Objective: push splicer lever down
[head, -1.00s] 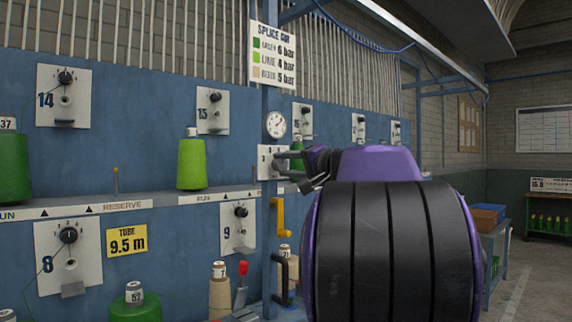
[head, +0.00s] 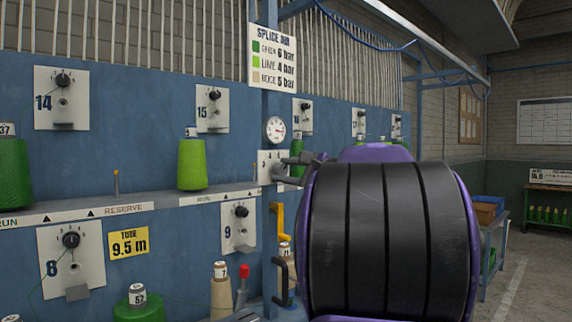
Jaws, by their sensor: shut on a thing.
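The splicer lever (head: 242,277) has a red knob and stands upright at the lower centre of the head view, in front of plate 9. My gripper (head: 286,161) is well above it and to the right, at the small numbered white plate (head: 265,168) under a round gauge (head: 275,129). It is shut on what looks like the dark knob of that plate. The fingertips are small, and my own purple and black arm hides the area to their right.
A "SPLICE AIR" sign (head: 273,63) lists green 6, lime 4 and beige 5 bar. A yellow handle (head: 278,221) and a black handle (head: 281,278) stick out below the gauge. A lime cone (head: 192,164) stands on the shelf at left.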

